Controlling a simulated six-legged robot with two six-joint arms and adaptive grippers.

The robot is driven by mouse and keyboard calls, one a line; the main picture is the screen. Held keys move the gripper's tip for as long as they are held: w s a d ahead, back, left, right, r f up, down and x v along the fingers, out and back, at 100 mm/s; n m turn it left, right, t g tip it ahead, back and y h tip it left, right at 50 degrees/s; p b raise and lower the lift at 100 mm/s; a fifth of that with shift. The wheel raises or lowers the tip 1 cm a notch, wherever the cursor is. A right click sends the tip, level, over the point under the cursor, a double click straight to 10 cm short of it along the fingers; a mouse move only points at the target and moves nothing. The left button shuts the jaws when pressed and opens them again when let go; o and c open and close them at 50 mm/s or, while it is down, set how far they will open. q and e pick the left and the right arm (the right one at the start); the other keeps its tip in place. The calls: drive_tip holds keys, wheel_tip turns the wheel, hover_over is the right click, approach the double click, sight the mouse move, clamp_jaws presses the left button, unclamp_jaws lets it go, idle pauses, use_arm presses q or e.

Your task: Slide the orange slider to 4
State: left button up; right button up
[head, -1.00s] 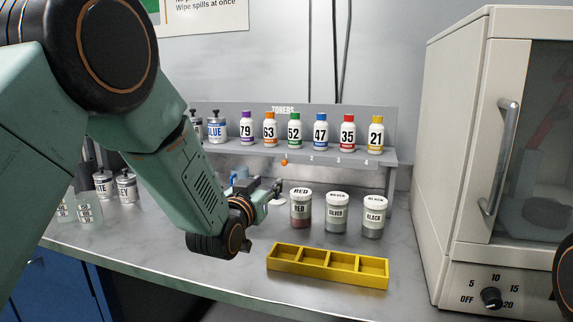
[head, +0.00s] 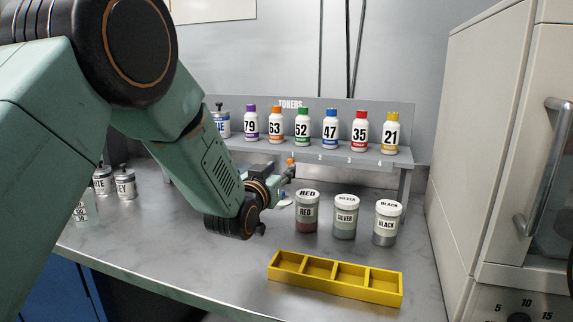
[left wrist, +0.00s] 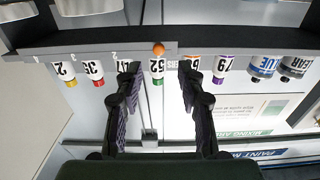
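The orange slider (head: 291,161) is a small round knob on the front edge of the grey toner shelf (head: 395,162), at the mark 1. Marks 2, 3 and 4 run to the right along that edge in the head view. My left gripper (head: 289,172) is just below and in front of the knob. In the upside-down left wrist view, the slider (left wrist: 158,49) shows between the spread dark fingers of my left gripper (left wrist: 157,72), just past their tips. The fingers are open and appear clear of it. My right gripper is out of view.
Several numbered toner bottles (head: 330,130) stand on the shelf. Red, silver and black jars (head: 345,218) stand below on the counter. A yellow divided tray (head: 335,283) lies in front. A beige oven (head: 480,150) stands at the right.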

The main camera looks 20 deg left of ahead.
sight(289, 163)
use_arm(q)
drive_tip(key=w, duration=0.4)
drive_tip(key=shift+w+f, duration=0.1)
drive_tip(key=shift+w, duration=0.2)
drive_tip(key=shift+w+d, duration=0.25)
drive_tip(key=shift+w, duration=0.15)
drive_tip(key=shift+w+f, duration=0.25)
drive_tip(key=shift+s+a+r, duration=0.1)
drive_tip(key=shift+s+r, duration=0.15)
drive_tip(key=shift+s, duration=0.05)
drive_tip(key=c, duration=0.3)
drive_tip(key=shift+w+f, duration=0.1)
drive_tip(key=shift+w, duration=0.05)
drive_tip(key=c, duration=0.3)
clamp_jaws()
